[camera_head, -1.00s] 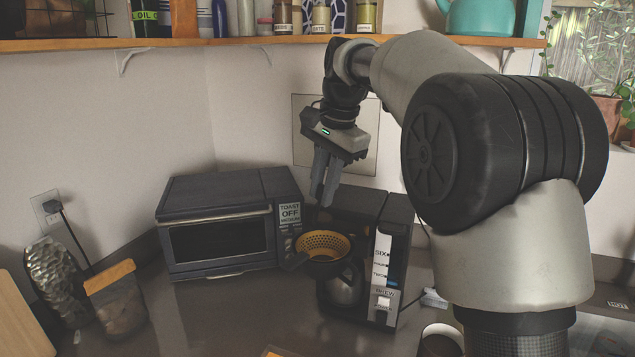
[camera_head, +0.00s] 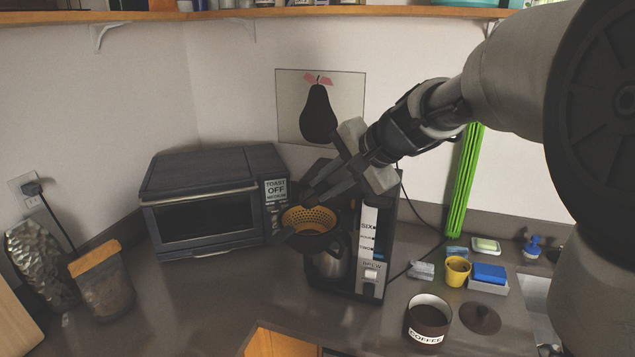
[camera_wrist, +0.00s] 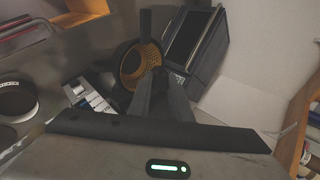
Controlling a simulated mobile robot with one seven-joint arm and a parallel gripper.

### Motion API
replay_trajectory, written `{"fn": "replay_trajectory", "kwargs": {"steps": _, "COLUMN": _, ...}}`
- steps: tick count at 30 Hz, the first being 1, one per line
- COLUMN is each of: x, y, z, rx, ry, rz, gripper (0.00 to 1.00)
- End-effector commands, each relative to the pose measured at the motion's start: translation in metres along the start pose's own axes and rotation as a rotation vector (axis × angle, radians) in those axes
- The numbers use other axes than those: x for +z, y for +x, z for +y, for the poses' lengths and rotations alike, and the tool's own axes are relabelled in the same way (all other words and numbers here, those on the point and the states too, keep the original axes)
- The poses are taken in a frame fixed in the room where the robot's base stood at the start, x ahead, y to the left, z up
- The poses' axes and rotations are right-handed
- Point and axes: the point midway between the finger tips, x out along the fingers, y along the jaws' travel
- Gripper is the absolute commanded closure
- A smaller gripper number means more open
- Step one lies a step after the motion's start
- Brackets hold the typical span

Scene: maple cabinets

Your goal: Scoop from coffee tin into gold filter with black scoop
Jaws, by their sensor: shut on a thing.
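My gripper (camera_head: 322,188) is above the gold filter, its fingers slanting down to the left; the wrist view shows the fingers (camera_wrist: 160,82) in front of the filter. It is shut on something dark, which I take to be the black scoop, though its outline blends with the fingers. The gold filter (camera_head: 309,218), a perforated basket with a dark rim and handle, sits in the coffee maker; it also shows in the wrist view (camera_wrist: 132,64). The coffee tin (camera_head: 428,325), labelled COFFEE, stands open at front right, dark inside. I cannot see the scoop's bowl or contents.
A round dark lid (camera_head: 480,318), yellow cup (camera_head: 457,272) and blue sponge (camera_head: 489,272) are at right. The left-centre counter is clear.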

Motion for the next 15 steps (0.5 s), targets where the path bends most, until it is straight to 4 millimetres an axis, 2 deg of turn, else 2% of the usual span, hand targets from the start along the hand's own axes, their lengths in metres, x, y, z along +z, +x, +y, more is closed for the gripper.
{"fn": "replay_trajectory", "kwargs": {"steps": 15, "x": -0.0001, "y": 0.0022, "z": 0.0106, "rx": -0.072, "ry": 0.001, "rz": 0.000, "gripper": 1.00}}
